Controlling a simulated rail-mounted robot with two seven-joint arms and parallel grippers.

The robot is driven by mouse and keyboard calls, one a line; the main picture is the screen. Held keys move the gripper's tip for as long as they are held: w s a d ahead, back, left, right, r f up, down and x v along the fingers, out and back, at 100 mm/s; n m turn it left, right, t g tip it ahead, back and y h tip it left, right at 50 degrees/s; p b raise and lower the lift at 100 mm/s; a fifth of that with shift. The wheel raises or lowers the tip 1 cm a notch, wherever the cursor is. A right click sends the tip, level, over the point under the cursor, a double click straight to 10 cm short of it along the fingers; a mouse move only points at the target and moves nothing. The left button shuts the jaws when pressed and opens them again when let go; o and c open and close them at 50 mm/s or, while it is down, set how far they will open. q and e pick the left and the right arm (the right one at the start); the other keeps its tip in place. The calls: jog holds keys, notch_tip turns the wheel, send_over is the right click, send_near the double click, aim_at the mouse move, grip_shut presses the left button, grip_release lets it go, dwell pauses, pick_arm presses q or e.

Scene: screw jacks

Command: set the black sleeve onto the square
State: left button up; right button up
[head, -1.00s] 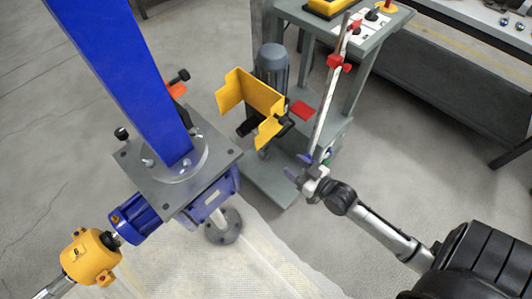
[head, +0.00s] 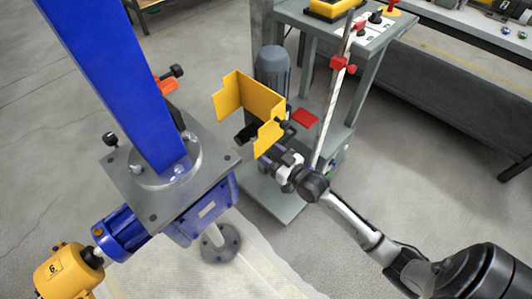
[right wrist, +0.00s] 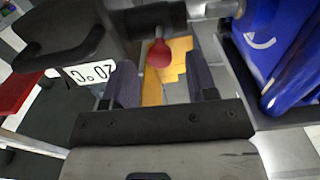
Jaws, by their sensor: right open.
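A red square (head: 305,118) lies on the cart's lower deck; a red patch (right wrist: 14,92) shows at the left edge in the right wrist view. A dark part (head: 247,133) shows beside the bent yellow guard (head: 262,103); I cannot tell for sure that it is the black sleeve. My right gripper (head: 284,165) is just in front of the guard's lower edge, below and left of the red square. In the right wrist view its fingers (right wrist: 162,88) are apart, with a red knob (right wrist: 159,54) and yellow behind the gap. My left gripper is out of view.
The blue column (head: 120,85) on its grey plate (head: 150,200) stands at the left. A grey motor (head: 271,67) rises behind the guard. An upright rod with a red clamp (head: 338,64) stands close to my right arm. Open floor lies at right.

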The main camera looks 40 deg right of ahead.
aim_at(254, 141)
jog(key=shift+w+b, duration=0.3)
jog(key=shift+w, duration=0.9)
jog(key=shift+c, duration=0.3)
jog(key=shift+a, duration=0.1)
grip_shut()
